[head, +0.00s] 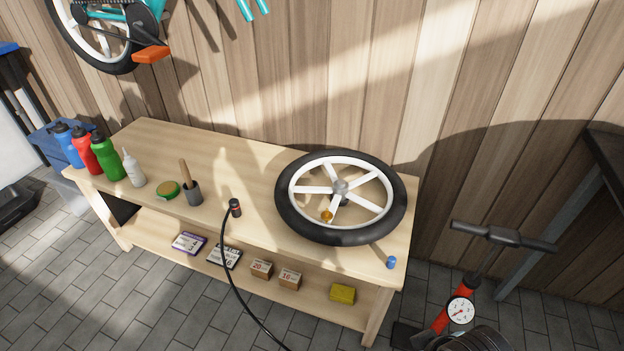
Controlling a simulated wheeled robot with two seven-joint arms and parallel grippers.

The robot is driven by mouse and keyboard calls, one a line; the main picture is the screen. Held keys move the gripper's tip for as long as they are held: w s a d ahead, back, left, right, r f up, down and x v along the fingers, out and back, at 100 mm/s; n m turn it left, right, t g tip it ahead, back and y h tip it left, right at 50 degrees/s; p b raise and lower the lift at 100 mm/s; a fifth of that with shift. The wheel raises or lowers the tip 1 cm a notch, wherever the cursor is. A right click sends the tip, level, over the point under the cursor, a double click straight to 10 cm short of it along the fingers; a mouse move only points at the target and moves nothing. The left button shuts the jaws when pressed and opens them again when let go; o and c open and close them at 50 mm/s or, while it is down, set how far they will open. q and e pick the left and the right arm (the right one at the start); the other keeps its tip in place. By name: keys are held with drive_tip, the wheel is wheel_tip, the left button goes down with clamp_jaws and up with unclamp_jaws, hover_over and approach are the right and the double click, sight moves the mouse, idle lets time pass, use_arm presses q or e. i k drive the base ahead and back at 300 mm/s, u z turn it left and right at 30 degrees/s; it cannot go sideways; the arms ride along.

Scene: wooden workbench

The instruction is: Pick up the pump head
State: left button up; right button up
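The pump head (235,207) is a small dark piece with a reddish band. It sits at the front edge of the wooden workbench (258,178), left of the wheel. A black hose (228,262) runs from it over the front edge and down toward the floor. A floor pump (455,310) with a red body and a round white gauge stands on the right. Neither of my grippers shows in the head view.
A black-tyred wheel (285,215) with white spokes lies on the bench's right half. A blue cap (391,262) stands near the right front corner.

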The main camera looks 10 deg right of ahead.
sight(234, 205)
drive_tip(key=u, duration=1.7)
drive_tip(key=i, duration=0.95)
drive_tip(key=z, duration=3.2)
